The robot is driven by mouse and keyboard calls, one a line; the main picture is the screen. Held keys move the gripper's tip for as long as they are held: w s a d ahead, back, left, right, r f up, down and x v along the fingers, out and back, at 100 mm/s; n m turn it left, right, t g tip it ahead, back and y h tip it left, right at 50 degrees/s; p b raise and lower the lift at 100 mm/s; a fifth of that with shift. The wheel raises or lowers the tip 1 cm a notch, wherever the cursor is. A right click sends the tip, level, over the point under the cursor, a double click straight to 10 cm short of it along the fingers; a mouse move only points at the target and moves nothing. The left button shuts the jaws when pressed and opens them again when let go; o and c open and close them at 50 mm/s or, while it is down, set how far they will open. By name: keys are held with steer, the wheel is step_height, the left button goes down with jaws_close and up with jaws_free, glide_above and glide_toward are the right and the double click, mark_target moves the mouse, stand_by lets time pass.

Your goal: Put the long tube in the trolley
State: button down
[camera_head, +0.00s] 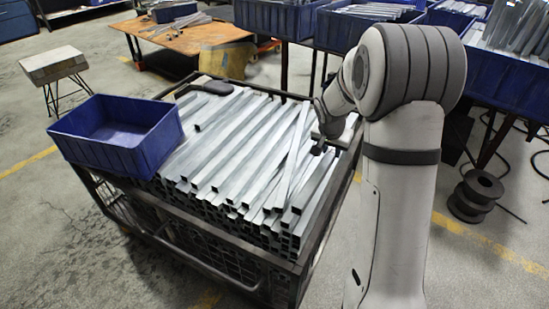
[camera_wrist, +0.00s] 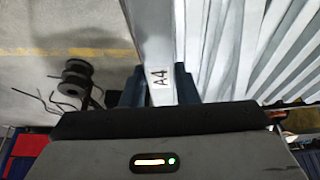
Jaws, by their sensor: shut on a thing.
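The trolley (camera_head: 207,248) is a dark mesh-sided cart in the middle of the head view, piled with galvanized square tubes (camera_head: 228,160). My gripper (camera_head: 319,147) is at the trolley's right side, partly hidden by my arm. In the wrist view my gripper (camera_wrist: 161,92) is shut on a long pale tube (camera_wrist: 150,30) marked "A4". The tube runs up out of that picture, along the left side of the other tubes (camera_wrist: 245,50). I cannot tell whether it touches them or is raised. In the head view I cannot clearly pick it out from the pile.
A blue bin (camera_head: 122,148) sits on the trolley's left end, and a dark flat object (camera_head: 217,87) lies on the tubes behind. A black spool (camera_head: 474,195) stands on the floor at right. A stool (camera_head: 53,66) and an orange table (camera_head: 180,38) are behind. Floor at front left is clear.

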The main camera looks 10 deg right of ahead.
steer(key=shift+w+a+f+b, duration=0.15)
steer(key=shift+w+f, duration=0.1)
steer(key=shift+f, duration=0.35)
steer(key=shift+w+f+b, duration=0.15)
steer(key=shift+w+f, duration=0.1)
steer(key=shift+f, duration=0.35)
steer(key=b, duration=0.3)
glide_toward(325, 180)
steer(key=shift+n, duration=0.3)
steer(key=x, duration=0.5)
steer(key=shift+f, duration=0.1)
steer(key=shift+f, duration=0.1)
steer(key=c, duration=1.6)
jaws_free()
steer(key=shift+f+b, duration=0.1)
steer(key=shift+b, duration=0.25)
steer(key=shift+o, duration=1)
